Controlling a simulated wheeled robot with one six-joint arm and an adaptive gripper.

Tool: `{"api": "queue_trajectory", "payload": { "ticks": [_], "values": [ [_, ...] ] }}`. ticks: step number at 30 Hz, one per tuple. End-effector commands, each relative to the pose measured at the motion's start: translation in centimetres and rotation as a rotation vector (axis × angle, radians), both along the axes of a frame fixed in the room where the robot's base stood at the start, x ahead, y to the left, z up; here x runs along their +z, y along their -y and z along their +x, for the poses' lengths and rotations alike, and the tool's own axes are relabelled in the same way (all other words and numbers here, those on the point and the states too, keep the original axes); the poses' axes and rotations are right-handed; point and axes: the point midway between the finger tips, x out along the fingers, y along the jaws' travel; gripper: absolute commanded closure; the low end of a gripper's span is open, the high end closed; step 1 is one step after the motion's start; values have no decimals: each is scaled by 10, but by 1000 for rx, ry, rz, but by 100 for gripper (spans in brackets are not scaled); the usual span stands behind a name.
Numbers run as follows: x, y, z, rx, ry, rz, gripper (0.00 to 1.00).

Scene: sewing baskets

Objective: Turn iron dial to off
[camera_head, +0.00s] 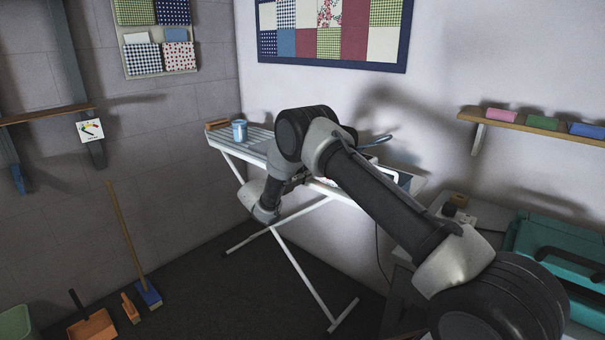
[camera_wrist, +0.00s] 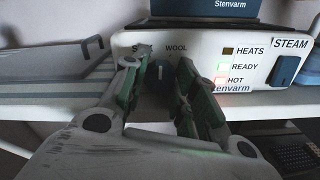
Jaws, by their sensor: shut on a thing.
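The dial (camera_wrist: 160,70) is a dark round knob with a pale pointer mark, on the front of a white steam iron station (camera_wrist: 262,88) in the wrist view. The pointer stands roughly upright, below and left of the WOOL label; another label to its left is mostly covered by a finger. My gripper (camera_wrist: 159,78) has its green-padded fingers on either side of the dial and is shut on it. The READY lamp glows green and the HOT lamp red; the HEATS lamp is dark. In the head view my arm hides the dial and most of the station.
The station stands on a striped ironing board (camera_head: 262,143) with a blue cup (camera_head: 239,130) at its far end. A teal case (camera_head: 560,250) stands at the right. A shelf (camera_head: 540,127) with coloured blocks hangs on the right wall. A broom (camera_head: 150,293) leans at the left.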

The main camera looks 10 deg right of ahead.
Motion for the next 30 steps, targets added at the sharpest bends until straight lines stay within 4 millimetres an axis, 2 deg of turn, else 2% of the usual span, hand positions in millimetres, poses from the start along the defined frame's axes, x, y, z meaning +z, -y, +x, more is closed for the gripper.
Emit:
{"api": "queue_trajectory", "payload": {
  "ticks": [30],
  "values": [
    [0, -1, 0, 1, -501, -364, 96]
  ]
}}
